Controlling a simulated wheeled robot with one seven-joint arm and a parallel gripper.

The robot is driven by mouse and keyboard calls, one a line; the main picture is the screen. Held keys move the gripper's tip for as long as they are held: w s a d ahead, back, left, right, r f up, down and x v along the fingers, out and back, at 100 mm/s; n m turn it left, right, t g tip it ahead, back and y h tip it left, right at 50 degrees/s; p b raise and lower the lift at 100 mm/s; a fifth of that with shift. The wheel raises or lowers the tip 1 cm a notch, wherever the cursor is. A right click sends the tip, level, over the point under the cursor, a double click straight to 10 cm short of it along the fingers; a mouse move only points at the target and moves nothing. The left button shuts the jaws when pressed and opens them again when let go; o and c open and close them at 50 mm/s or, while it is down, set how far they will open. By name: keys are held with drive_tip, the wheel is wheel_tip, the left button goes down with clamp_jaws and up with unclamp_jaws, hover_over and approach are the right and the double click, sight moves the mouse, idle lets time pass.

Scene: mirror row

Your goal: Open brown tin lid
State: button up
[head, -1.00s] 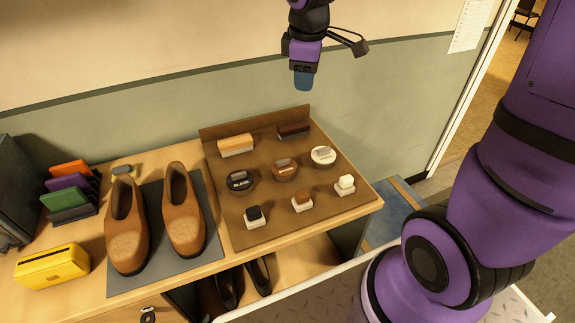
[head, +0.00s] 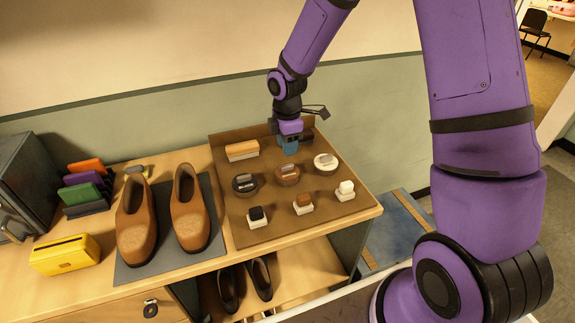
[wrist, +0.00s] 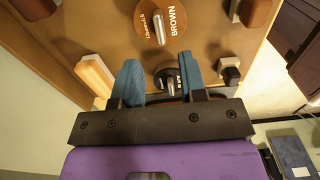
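The brown tin (head: 287,176) is a round tin with a brown lid and a raised metal grip. It sits in the middle row of the brown tray (head: 238,206); in the wrist view its lid (wrist: 147,22), marked BROWN, lies beyond my fingertips and looks closed. My gripper (head: 289,149) points down above the tray, behind the tin in the head view. In the wrist view my gripper (wrist: 160,68) has its two blue fingers apart with nothing held. A black tin (wrist: 167,82) shows between them, below and partly hidden.
A white-lidded tin (head: 326,162) stands right of the brown tin, the black tin to its left. A light brush (head: 242,151) and a dark brush (head: 307,136) lie behind; several daubers stand in front. Brown shoes (head: 190,215) are left of the tray.

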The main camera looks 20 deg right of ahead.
sight(287, 165)
wheel_tip(287, 165, down, 8)
drive_tip(key=shift+r, duration=0.15)
idle(0.3)
clamp_jaws()
